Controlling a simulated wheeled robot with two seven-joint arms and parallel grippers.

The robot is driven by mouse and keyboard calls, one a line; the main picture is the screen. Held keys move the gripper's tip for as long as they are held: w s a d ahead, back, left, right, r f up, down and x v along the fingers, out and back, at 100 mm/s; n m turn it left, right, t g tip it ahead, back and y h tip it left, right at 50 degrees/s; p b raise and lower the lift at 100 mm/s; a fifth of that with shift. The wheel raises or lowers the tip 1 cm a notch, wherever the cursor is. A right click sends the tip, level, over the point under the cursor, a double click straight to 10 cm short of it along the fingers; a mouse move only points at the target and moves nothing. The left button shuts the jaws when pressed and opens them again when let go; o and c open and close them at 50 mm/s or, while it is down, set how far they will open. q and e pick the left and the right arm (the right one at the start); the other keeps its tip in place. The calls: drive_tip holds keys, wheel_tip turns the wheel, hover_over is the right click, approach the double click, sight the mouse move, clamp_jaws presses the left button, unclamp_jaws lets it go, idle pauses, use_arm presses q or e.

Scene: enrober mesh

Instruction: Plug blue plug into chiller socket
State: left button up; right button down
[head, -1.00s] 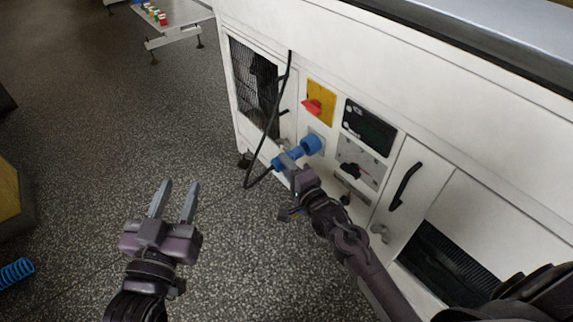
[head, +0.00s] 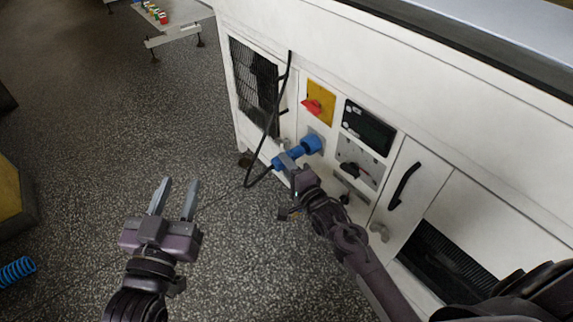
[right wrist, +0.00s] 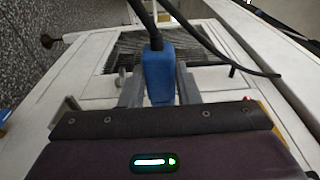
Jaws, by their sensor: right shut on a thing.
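The blue plug (head: 279,163) is in my right gripper (head: 288,163), which is shut on it in front of the white chiller cabinet. The plug also shows between the fingers in the right wrist view (right wrist: 158,75), with a black cable leaving its back end. The blue chiller socket (head: 311,144) sits on the cabinet front, below the red and yellow switch. The plug is lined up with the socket and its front end is at or very near the socket mouth; I cannot tell how deep it sits. My left gripper (head: 174,200) is open and empty over the floor.
The black cable (head: 268,135) hangs in a loop from the cabinet front. The red switch (head: 313,107), a dark display (head: 368,127) and a black door handle (head: 405,186) are near the socket. A blue coil (head: 16,271) is at lower left. The floor between is clear.

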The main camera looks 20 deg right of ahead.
sight(299, 156)
drive_tip(key=shift+w+d+r, duration=0.1)
drive_tip(key=shift+w+d, duration=0.2)
drive_tip(key=shift+d, duration=0.45)
drive_tip(key=shift+w+d, duration=0.25)
drive_tip(key=shift+d, duration=0.55)
drive_tip(key=shift+w+d+r, duration=0.1)
drive_tip(key=shift+w+d, duration=0.2)
drive_tip(key=shift+d, duration=0.45)
drive_tip(key=shift+a+p, duration=0.15)
drive_tip(key=shift+p, duration=0.2)
drive_tip(key=shift+s+a+f+p, duration=0.1)
drive_tip(key=shift+s+a+p, duration=0.15)
drive_tip(key=shift+a, duration=0.3)
drive_tip(key=shift+s+a+r+p, duration=0.1)
drive_tip(key=shift+s+a+p, duration=0.15)
drive_tip(key=shift+a, duration=0.35)
drive_tip(key=shift+s+a+f+p, duration=0.15)
drive_tip(key=shift+a+p, duration=0.2)
drive_tip(key=shift+a, duration=0.2)
drive_tip(key=shift+p, duration=0.85)
idle(0.6)
drive_tip(key=shift+w+d, duration=0.35)
drive_tip(key=shift+d, duration=0.6)
drive_tip(key=shift+w+d, duration=0.3)
drive_tip(key=shift+d, duration=0.6)
drive_tip(key=c, duration=1)
unclamp_jaws()
